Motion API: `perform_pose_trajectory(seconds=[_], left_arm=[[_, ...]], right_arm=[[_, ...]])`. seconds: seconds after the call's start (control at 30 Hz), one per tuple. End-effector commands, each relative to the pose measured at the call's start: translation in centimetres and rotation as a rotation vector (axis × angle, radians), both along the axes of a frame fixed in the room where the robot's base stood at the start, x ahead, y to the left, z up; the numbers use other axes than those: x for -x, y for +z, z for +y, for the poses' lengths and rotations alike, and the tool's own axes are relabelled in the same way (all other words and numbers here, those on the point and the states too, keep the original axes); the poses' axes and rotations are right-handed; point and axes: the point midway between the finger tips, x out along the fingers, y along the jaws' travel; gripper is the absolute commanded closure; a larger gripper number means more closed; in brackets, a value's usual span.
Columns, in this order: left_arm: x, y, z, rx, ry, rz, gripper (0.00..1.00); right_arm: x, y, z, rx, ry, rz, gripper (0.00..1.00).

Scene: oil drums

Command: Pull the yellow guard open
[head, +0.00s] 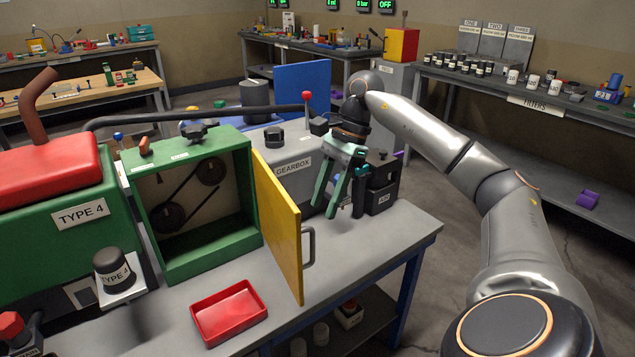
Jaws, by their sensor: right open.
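The yellow guard (279,225) is a flat door on the right side of a green housing (207,251). It stands swung open, and the belt and pulleys inside the housing show. Its grey handle (309,246) is on the guard's right face, near its free edge. My right gripper (333,207) is open, with its green fingers pointing down. In the picture it is above and to the right of the handle, in front of the gearbox, and apart from the guard. My left gripper is not in the head view.
A red tray (229,313) lies on the bench below the housing. The grey gearbox (290,150) and a black container (382,188) stand behind my right gripper. Bare bench top (375,246) lies to the right of the handle.

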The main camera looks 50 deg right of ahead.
Motion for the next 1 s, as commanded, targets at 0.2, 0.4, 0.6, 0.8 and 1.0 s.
perform_pose_trajectory(seconds=[0.2, 0.4, 0.6, 0.8, 1.0], left_arm=[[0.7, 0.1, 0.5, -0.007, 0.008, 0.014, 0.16], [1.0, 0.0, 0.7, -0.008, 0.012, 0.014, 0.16], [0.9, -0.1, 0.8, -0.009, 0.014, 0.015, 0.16], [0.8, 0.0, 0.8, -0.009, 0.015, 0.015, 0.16], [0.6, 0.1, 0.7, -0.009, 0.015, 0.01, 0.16]], right_arm=[[0.2, 3.0, -1.1, -0.001, -0.001, -0.001, 0.55], [0.3, 3.5, -1.4, 0.0, -0.001, 0.001, 0.55], [0.3, 3.5, -1.4, 0.0, -0.001, 0.001, 0.55], [0.3, 3.5, -1.4, 0.0, -0.001, 0.001, 0.55], [0.3, 3.5, -1.4, 0.001, -0.001, 0.002, 0.55]])
